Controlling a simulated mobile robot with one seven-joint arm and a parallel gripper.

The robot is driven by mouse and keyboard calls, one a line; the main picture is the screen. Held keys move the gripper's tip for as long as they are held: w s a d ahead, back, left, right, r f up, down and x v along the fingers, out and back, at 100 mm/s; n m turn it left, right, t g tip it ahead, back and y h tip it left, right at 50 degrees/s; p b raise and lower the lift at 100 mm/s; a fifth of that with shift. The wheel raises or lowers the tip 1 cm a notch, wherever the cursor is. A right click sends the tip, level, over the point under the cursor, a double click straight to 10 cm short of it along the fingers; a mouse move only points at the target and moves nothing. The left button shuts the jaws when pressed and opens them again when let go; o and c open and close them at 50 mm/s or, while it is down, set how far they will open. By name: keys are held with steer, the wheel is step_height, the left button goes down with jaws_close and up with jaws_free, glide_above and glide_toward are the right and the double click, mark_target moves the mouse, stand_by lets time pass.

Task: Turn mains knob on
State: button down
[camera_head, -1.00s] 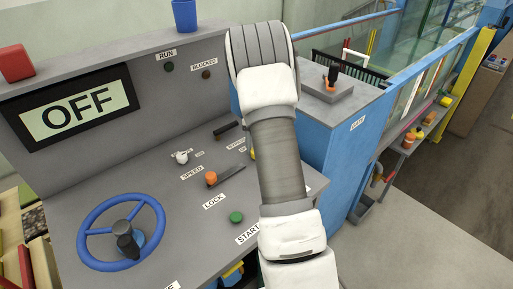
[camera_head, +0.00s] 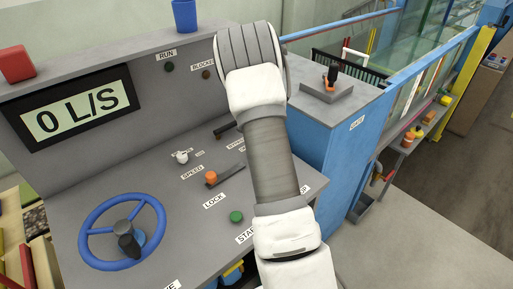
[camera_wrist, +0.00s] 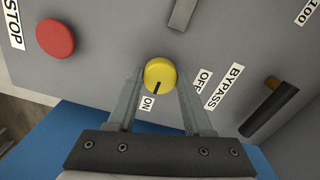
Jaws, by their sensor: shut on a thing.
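The mains knob is a round yellow knob (camera_wrist: 160,75) with a black pointer line, on the grey panel in the wrist view. Its line points toward the ON label (camera_wrist: 147,103); the OFF label (camera_wrist: 202,80) is to its right. My gripper (camera_wrist: 160,82) has its two fingers on either side of the knob and is shut on it. In the head view my arm hides the knob and the gripper. The display (camera_head: 78,108) on the panel there reads "0 L/S".
A red stop button (camera_wrist: 55,38) is left of the knob, and a dark bypass lever (camera_wrist: 268,108) is to the right. In the head view, a blue handwheel (camera_head: 95,215), an orange speed slider (camera_head: 211,177) and a green start button (camera_head: 236,217) are on the desk.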

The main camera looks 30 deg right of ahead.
steer(key=shift+c, duration=1.5)
jaws_free()
step_height(320, 180, up, 18)
steer(key=p, duration=0.1)
steer(key=shift+f, duration=0.25)
